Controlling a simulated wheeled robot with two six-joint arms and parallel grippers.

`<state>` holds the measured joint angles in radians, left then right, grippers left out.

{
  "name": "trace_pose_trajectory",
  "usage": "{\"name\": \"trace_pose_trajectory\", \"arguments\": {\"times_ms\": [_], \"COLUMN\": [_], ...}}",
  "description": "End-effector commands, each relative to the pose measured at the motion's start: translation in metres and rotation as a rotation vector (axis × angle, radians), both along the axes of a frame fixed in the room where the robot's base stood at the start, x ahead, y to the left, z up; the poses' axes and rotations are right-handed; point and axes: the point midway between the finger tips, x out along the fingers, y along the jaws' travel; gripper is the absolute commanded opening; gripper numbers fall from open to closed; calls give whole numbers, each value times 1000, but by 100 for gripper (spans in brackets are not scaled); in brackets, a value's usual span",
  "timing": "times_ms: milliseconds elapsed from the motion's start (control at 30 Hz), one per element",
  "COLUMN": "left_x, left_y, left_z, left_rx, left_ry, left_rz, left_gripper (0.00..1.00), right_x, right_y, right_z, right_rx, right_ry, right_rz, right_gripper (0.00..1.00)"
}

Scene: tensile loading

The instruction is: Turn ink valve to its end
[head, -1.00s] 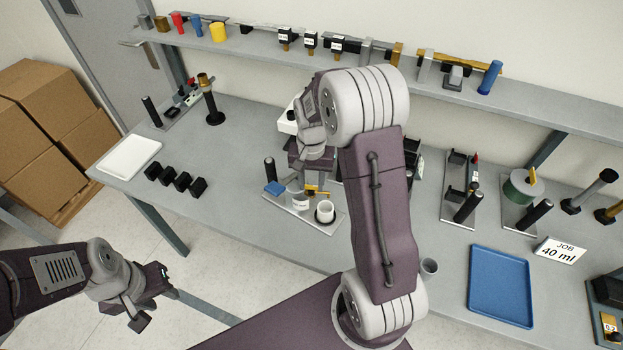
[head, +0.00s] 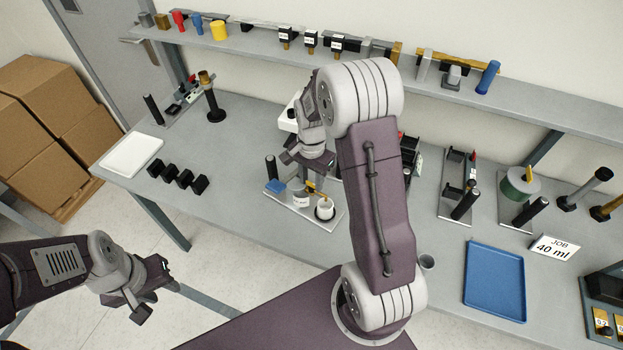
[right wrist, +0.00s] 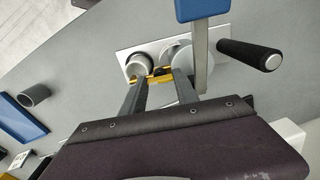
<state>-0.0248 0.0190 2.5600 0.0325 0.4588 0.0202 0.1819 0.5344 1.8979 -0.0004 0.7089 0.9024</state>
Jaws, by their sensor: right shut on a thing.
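The ink valve's yellow lever (head: 316,189) is at the small metal station on the bench, beside a white cup. In the right wrist view the yellow lever (right wrist: 155,77) lies between my two fingertips, over the plate and near the cup's rim. My right gripper (head: 310,177) reaches down from above and is shut on the lever; its fingers partly hide it. The right gripper (right wrist: 158,80) also shows in the wrist view. My left gripper (head: 150,289) is open and empty, off the bench at the lower left. The valve body is mostly hidden.
The station plate (head: 331,221) holds a white cup (head: 325,209), a labelled cup (head: 300,198), a blue block (head: 275,187) and a black post (head: 271,167). A blue tray (head: 495,283) and JOB 40 ml card (head: 555,247) lie right.

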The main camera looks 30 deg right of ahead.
Motion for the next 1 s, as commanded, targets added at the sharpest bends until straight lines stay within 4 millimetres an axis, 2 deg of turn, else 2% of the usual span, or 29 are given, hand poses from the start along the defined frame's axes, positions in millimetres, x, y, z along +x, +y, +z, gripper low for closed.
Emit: {"name": "trace_pose_trajectory", "arguments": {"times_ms": [300, 333, 400, 733, 833, 1000], "left_x": [0, 0, 0, 0, 0, 0], "left_y": [0, 0, 0, 0, 0, 0], "left_z": [0, 0, 0, -1, -2, -5], "left_rx": [0, 0, 0, 0, 0, 0], "left_ry": [0, 0, 0, 0, 0, 0], "left_rz": [0, 0, 0, 0, 0, 0], "left_gripper": [36, 36, 36, 36, 36, 36], "right_x": [0, 0, 0, 1, 1, 1], "right_y": [0, 0, 0, 0, 0, 0], "right_z": [0, 0, 0, 4, 21, 60], "right_rx": [1, 1, 1, 0, -1, -1], "right_ry": [0, 0, 0, -2, -5, -6], "right_rz": [-3, -3, -2, -1, -1, -2], "right_gripper": [0, 44, 58, 58, 58, 58]}}
